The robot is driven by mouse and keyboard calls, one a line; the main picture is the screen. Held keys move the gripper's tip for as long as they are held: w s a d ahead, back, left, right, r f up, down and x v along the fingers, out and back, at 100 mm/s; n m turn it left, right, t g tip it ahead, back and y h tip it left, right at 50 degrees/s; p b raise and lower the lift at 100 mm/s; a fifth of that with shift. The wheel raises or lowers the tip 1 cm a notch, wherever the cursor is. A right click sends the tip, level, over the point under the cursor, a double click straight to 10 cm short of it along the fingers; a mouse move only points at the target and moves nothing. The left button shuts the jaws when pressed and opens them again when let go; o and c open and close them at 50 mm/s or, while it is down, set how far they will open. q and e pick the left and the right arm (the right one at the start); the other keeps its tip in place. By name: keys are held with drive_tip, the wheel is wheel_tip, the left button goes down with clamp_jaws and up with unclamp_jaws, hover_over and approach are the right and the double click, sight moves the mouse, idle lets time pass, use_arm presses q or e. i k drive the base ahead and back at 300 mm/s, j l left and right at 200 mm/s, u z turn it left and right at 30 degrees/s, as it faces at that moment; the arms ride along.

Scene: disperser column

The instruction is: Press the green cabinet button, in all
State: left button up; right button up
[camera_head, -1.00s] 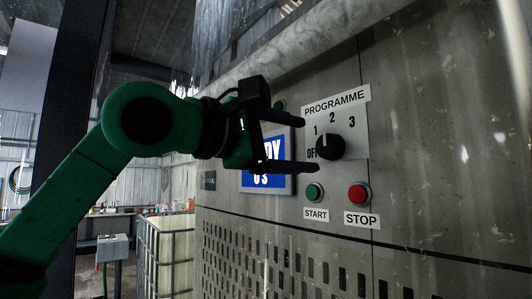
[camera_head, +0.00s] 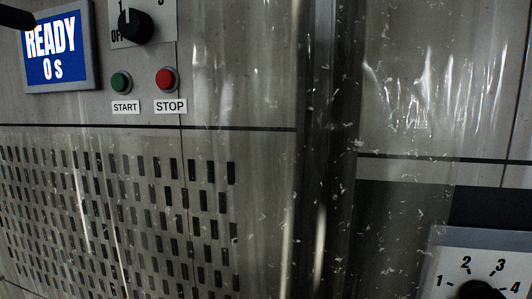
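The green button (camera_head: 121,83) is on the cabinet front at the upper left, above a START label (camera_head: 125,107). The red button (camera_head: 167,80) is just right of it, above a STOP label (camera_head: 171,106). A blue display (camera_head: 58,47) left of the buttons reads READY, 0 s. A dark tip of what looks like my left gripper (camera_head: 14,17) shows at the top left corner, left of and above the green button and apart from it. The rest of that gripper is out of the picture. My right gripper is not in view.
A black programme knob (camera_head: 136,27) sits above the buttons, partly cut off by the frame. A slotted vent panel (camera_head: 120,200) lies below. Another numbered dial (camera_head: 480,283) is at the lower right. Streaky, clear-looking sheeting covers the middle and right.

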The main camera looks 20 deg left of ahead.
sight(119, 82)
drive_tip(key=k, duration=1)
